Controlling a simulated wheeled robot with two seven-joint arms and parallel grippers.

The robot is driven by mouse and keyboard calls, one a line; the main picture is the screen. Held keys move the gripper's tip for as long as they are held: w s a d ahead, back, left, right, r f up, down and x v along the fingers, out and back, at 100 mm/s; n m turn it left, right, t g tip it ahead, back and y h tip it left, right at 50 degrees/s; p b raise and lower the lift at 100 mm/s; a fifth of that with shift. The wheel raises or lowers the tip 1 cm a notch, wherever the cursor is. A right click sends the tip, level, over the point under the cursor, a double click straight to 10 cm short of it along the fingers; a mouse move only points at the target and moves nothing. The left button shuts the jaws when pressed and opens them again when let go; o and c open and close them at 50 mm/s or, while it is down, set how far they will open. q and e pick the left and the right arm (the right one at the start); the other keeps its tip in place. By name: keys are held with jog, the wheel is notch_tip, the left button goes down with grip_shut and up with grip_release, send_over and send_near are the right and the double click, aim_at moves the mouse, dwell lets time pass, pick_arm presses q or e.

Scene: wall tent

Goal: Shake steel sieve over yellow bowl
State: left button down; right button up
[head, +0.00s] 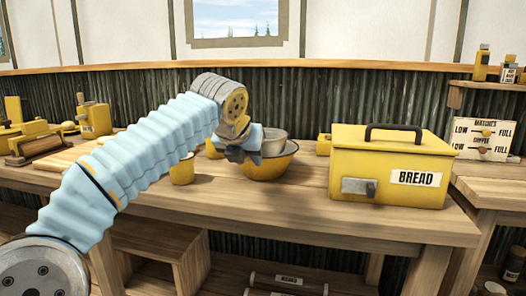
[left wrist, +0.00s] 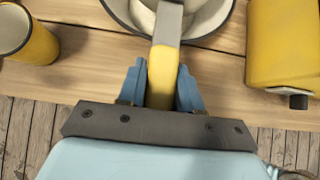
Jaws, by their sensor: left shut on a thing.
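My left gripper (head: 247,150) is shut on the yellow handle (left wrist: 160,78) of the steel sieve (head: 274,144). In the left wrist view, the blue fingers (left wrist: 161,88) press on both sides of the handle, and the grey metal neck runs away from them. In the head view, the grey sieve head sits above the yellow bowl (head: 268,170), overlapping its rim; I cannot tell whether they touch. The bowl stands on the wooden counter, and its dark rim and pale inside show in the left wrist view (left wrist: 222,30). The sieve's contents are hidden. My right gripper is out of view.
A yellow bread box (head: 385,172) with a black handle stands right of the bowl. A yellow mug (head: 183,171) stands to its left. Bare counter (head: 265,205) lies in front of the bowl.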

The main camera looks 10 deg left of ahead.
pick_arm(q)
jog(key=shift+d, duration=0.55)
jog(key=shift+a, duration=0.1)
jog(key=shift+a, duration=1.25)
jog(key=shift+d, duration=0.1)
